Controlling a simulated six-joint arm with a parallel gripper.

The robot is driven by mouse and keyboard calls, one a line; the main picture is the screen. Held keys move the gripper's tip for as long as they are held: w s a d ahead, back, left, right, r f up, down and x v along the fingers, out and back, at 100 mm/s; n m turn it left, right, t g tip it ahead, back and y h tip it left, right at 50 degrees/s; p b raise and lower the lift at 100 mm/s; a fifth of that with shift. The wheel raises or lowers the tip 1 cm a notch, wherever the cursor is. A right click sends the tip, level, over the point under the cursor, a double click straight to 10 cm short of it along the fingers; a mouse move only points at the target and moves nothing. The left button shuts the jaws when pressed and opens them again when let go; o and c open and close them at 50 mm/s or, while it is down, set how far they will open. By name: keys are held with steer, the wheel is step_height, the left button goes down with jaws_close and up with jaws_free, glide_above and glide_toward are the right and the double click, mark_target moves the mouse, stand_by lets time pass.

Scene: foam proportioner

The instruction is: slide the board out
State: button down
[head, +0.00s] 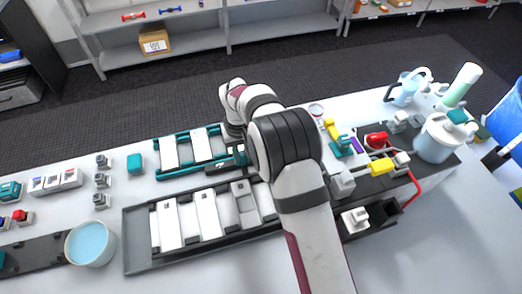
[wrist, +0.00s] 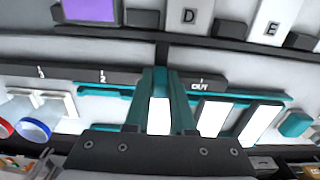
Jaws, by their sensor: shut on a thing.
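A long dark board (wrist: 105,78) marked with numbers and OUT lies along the teal rail frame (wrist: 275,97) in the wrist view. Its OUT end (head: 219,164) shows beside my gripper in the head view. My gripper's teal fingers (wrist: 160,72) reach down onto the board between the 2 and the OUT mark and are shut on it. The exact grip point is hidden by the fingers. In the head view my wrist and forearm cover the board's other end. White panels (head: 169,152) lie across the teal frame (head: 160,174).
A dark tray (head: 139,246) with white plates lies in front of the frame. A teal block (head: 135,163) stands left of it, with a gap between. A cup of blue liquid (head: 90,243) is at front left. Valves, a jug (head: 437,139) and a red hose crowd the right.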

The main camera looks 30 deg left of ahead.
steer(key=s+a, duration=0.5)
steer(key=shift+a, duration=0.1)
stand_by(0.3)
steer(key=c, duration=0.8)
jaws_free()
steer(key=shift+o, duration=0.2)
steer(key=shift+r, duration=0.25)
step_height(320, 180, up, 15)
steer(key=shift+r, duration=0.2)
